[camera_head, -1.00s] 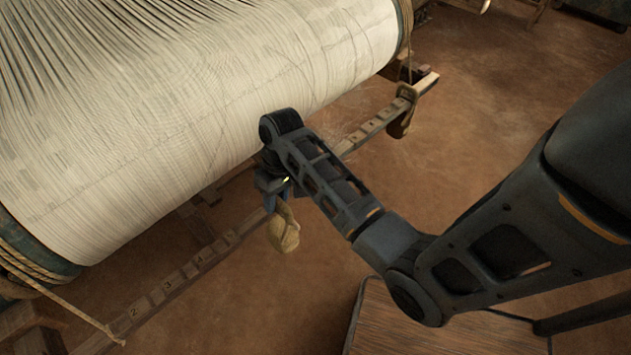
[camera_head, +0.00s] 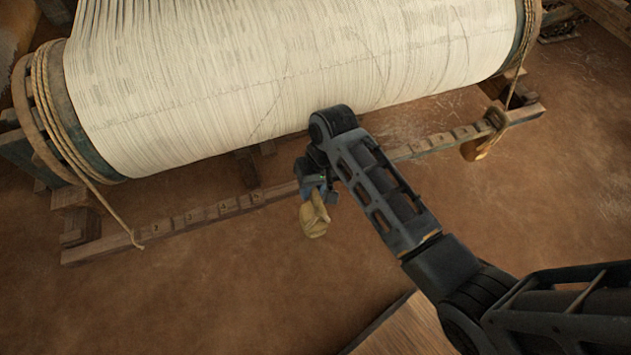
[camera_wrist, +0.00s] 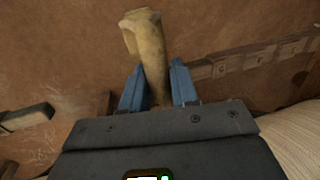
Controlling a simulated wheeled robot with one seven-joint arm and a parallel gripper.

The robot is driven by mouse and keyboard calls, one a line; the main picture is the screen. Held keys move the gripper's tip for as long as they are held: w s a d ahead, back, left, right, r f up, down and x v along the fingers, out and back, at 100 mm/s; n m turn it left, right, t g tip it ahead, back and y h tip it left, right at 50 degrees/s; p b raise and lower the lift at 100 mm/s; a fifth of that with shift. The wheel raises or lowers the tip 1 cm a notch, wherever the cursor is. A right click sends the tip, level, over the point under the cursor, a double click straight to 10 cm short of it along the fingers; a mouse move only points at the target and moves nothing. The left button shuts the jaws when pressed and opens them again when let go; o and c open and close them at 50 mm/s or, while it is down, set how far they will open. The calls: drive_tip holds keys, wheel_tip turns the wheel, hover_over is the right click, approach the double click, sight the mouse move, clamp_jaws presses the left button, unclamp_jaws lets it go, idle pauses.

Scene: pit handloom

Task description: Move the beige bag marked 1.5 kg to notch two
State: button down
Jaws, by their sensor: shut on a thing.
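The beige bag (camera_head: 314,216) hangs from my gripper (camera_head: 319,187) in the head view, in front of the notched wooden rail (camera_head: 215,212). In the wrist view, the blue fingers of my gripper (camera_wrist: 158,88) are shut on the neck of the bag (camera_wrist: 147,45). No weight mark is readable on it. The rail carries a row of numbered notches on its left part, small and blurred; the rail also shows in the wrist view (camera_wrist: 250,59). My arm hides the middle of the rail.
A large roller of white warp threads (camera_head: 290,70) lies behind the rail. A brown bag (camera_head: 480,147) hangs at the rail's right end. A rope (camera_head: 105,200) runs down to the rail's left end. A wooden surface (camera_head: 405,330) stands at the front. The floor before the rail is clear.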

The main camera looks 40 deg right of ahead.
sight(319, 200)
drive_tip(key=shift+s+a+r, duration=0.1)
drive_tip(key=shift+s+a, duration=0.2)
drive_tip(key=shift+s, duration=0.6)
drive_tip(key=shift+s+a+r, duration=0.1)
drive_tip(key=shift+s+a, duration=0.2)
drive_tip(key=shift+s, duration=0.6)
drive_tip(key=s+a+p, duration=0.3)
drive_tip(key=s, duration=0.6)
drive_tip(key=shift+s+r, duration=0.3)
drive_tip(key=shift+r, duration=0.1)
